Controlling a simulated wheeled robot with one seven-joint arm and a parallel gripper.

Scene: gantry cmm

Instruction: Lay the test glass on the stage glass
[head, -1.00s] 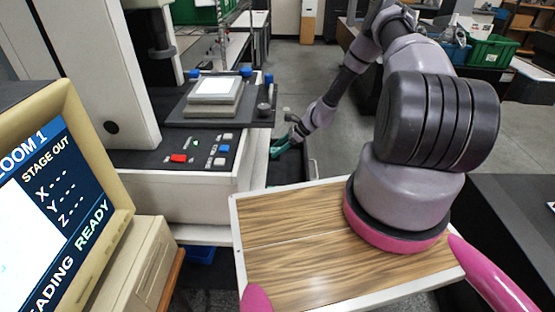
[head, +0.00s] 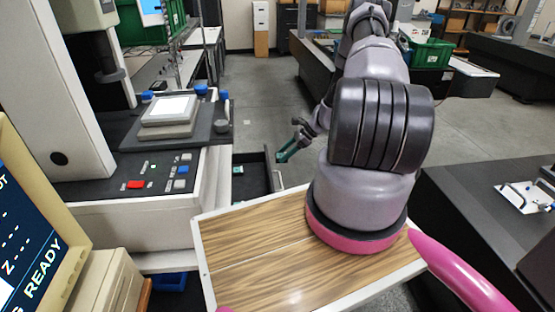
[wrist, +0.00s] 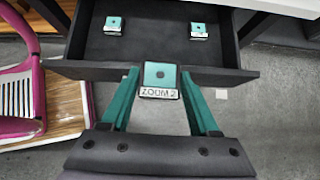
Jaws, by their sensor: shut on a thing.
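The stage glass (head: 172,106) is a bright white pane on a grey block on the machine's dark stage, at left in the head view. My gripper (head: 288,154) is low beside an open drawer, well to the right of the stage. In the wrist view my gripper (wrist: 160,72) is shut on a small teal-topped piece labelled "ZOOM 2" (wrist: 161,93), held at the drawer's front edge. Two similar teal-topped pieces, one at left (wrist: 113,25) and one at right (wrist: 199,31), lie in the drawer. I cannot make out a separate test glass.
The dark drawer (wrist: 160,46) stands open below the machine's control panel (head: 165,176). Blue knobs (head: 201,90) and a dark post (head: 222,111) stand around the stage. A yellowish monitor (head: 65,190) is at left. Grey floor (head: 262,100) is clear beyond.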

